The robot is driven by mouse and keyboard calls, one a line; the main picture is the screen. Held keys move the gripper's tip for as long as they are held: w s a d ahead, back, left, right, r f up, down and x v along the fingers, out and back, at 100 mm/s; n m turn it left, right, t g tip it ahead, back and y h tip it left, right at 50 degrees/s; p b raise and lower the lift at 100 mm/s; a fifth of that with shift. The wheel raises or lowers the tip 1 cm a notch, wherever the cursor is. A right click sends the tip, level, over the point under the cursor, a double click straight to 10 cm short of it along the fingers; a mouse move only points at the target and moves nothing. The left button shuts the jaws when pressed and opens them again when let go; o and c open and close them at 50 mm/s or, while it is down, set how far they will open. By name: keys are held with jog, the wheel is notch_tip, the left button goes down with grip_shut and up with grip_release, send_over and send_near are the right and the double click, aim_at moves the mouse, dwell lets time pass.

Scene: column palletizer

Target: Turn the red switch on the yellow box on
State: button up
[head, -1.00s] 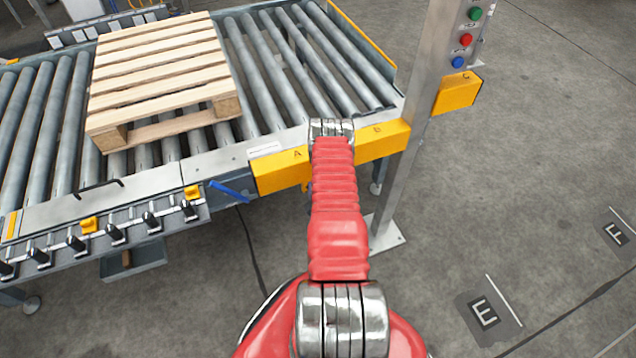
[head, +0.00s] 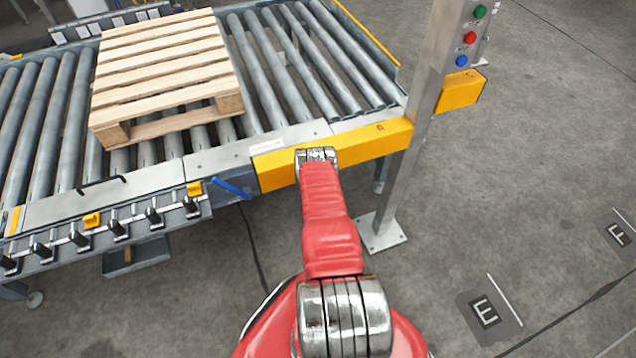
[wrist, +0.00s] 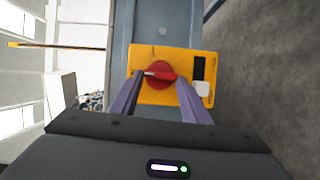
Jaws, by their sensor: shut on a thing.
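The yellow box (wrist: 144,95) is in the middle of the wrist view, on a grey post or panel. Its round red switch (wrist: 158,68) has a raised red handle lying nearly level in the picture, with a pale mark toward its left end. My gripper (wrist: 159,78) has its two fingers at either side of the switch, shut on its handle. In the head view the box, the switch and my gripper are not visible; my red arm covers that area.
A roller conveyor (head: 255,75) carries a wooden pallet (head: 160,65). A yellow beam (head: 365,143) runs along its near end to a metal post (head: 425,100) with green, red and blue buttons. The yellow box also has a black panel (wrist: 199,68) and a white part (wrist: 202,89). Floor is clear at right.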

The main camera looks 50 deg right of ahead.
jog(key=shift+w+a+f+n, duration=0.15)
jog(key=shift+a+f+n, duration=0.1)
jog(key=shift+n, duration=0.15)
jog(key=o, duration=0.8)
jog(key=shift+c, duration=0.2)
jog(key=shift+o, duration=1.4)
jog(key=shift+d+r, duration=0.1)
jog(key=shift+d, duration=0.05)
jog(key=v, duration=1.4)
